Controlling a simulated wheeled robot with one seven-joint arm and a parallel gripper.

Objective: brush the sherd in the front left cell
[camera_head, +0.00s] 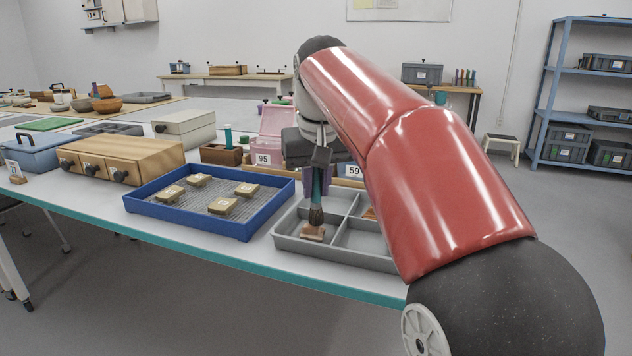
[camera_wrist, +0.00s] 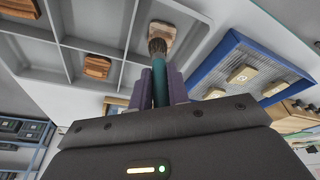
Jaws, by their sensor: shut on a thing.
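My gripper (camera_head: 318,178) is shut on a brush (camera_head: 316,213) with a teal handle and dark bristles, pointing down. The brush also shows in the wrist view (camera_wrist: 159,72), held between purple finger pads. The bristle tips are at a tan sherd (camera_head: 312,232) in the front left cell of the grey divided tray (camera_head: 362,258). In the wrist view the bristles overlap the edge of this sherd (camera_wrist: 163,33); whether they press on it I cannot tell. Other reddish-brown sherds (camera_wrist: 97,66) lie in other cells, mostly hidden by my arm in the head view.
A blue tray (camera_head: 240,232) with a mesh floor and several tagged pale pieces stands left of the grey tray. A wooden drawer box (camera_head: 130,158), a small wooden holder (camera_head: 222,154) and a pink bin (camera_head: 276,124) stand behind. The table's teal front edge is close.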

